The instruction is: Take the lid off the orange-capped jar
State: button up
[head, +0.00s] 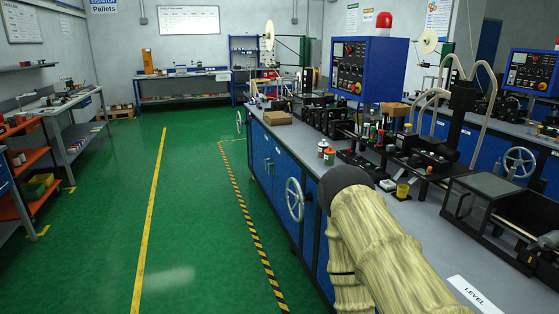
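Two small jars stand close together on the grey bench top (285,128), near its front edge and just beyond my arm. One is a whitish jar (322,149) with a reddish-orange top. The other is an orange-brown jar (329,157) just in front and to the right. They are too small to tell for sure which is the orange-capped jar. Both look upright. My arm, in a yellowish sleeve with a dark rounded joint, fills the lower middle. My gripper does not show in the head view.
Black machinery (372,160) crowds the bench right of the jars. A blue control cabinet (369,69) with a red lamp stands behind them. A cardboard box (277,118) lies farther back. A handwheel (294,199) sticks out from the bench front. The green floor (195,190) at left is clear.

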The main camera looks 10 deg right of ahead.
aim_at(330, 151)
jog(key=u, duration=0.25)
jog(key=k, duration=0.2)
jog(key=z, duration=0.95)
jog(key=i, duration=1.45)
jog(key=u, duration=0.35)
